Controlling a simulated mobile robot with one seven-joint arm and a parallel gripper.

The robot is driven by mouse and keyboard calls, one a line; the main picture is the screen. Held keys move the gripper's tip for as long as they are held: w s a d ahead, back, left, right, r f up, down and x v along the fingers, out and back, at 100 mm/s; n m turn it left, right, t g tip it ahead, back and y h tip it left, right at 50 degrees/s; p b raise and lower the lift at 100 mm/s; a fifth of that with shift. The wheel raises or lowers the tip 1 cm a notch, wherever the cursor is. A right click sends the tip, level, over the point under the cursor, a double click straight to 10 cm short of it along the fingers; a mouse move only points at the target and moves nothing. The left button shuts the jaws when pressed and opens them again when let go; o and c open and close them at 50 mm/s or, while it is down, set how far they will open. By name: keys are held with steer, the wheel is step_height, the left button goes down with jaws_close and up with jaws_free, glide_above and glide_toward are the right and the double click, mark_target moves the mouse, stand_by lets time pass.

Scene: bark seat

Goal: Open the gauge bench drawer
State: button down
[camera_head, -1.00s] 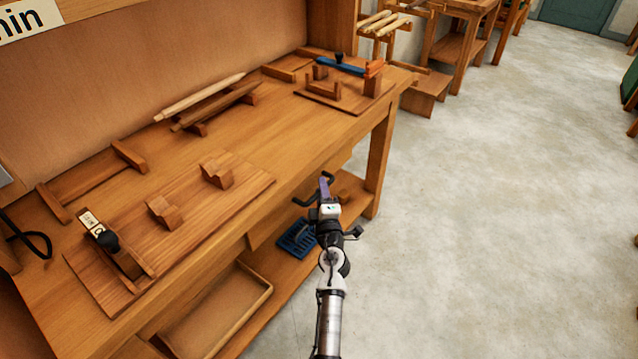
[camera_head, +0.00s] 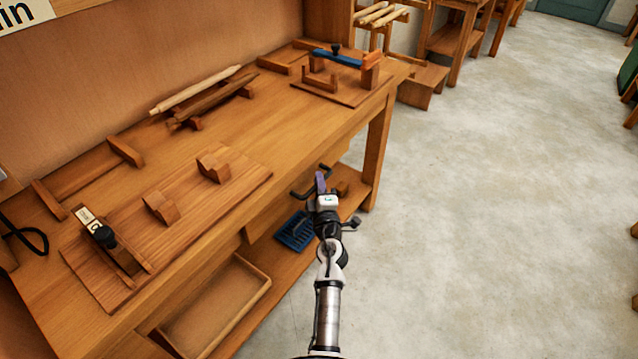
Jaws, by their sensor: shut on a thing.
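The wooden gauge bench (camera_head: 225,130) runs from lower left to upper centre. Its drawer front (camera_head: 264,219) shows as a wooden panel under the front edge of the top, partly hidden behind my gripper. I see no clear gap between the drawer and the bench. My gripper (camera_head: 318,180) is at the drawer's front, below the bench top's edge. It is shut on what appears to be the drawer handle; the handle itself is mostly hidden by the gripper.
On the bench top are a board with wooden blocks (camera_head: 160,208), wooden rods (camera_head: 200,92) and a blue gauge (camera_head: 337,58). A blue tray (camera_head: 296,232) and a wooden tray (camera_head: 222,306) sit on the lower shelf. The floor (camera_head: 490,200) to the right is clear.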

steer(key=s+d+p, duration=0.3)
steer(key=s+d, duration=0.8)
steer(key=d, duration=0.4)
steer(key=shift+s+d+p, duration=0.2)
steer(key=shift+d+p, duration=0.15)
steer(key=shift+p, duration=0.05)
steer(key=c, duration=1.5)
jaws_free()
steer(key=shift+o, duration=0.2)
